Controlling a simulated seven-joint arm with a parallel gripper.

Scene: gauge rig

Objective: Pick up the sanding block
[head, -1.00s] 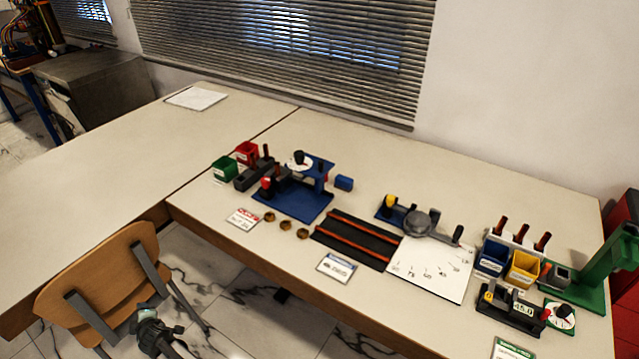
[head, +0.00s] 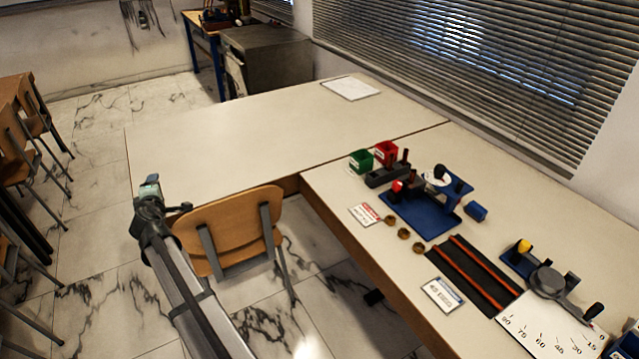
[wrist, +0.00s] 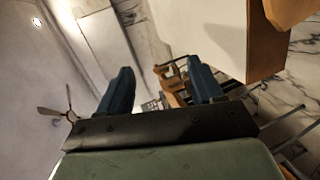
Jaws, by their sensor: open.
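I cannot make out a sanding block for certain in any view. A small blue block (head: 476,211) lies at the right of the blue rig (head: 425,208) on the bench, but I cannot tell what it is. My gripper (wrist: 161,82) shows two dark blue fingers spread apart with nothing between them in the wrist view. In the head view my gripper (head: 149,188) is raised left of the wooden chair, well away from the rig and the bench things.
A wooden chair (head: 235,230) stands at the bench front, close to my arm. The left tabletop (head: 240,140) is bare except for a white sheet (head: 350,88). Green (head: 361,161) and red (head: 386,153) bins, brass rings (head: 404,233) and a dark railed mat (head: 475,275) crowd the right bench.

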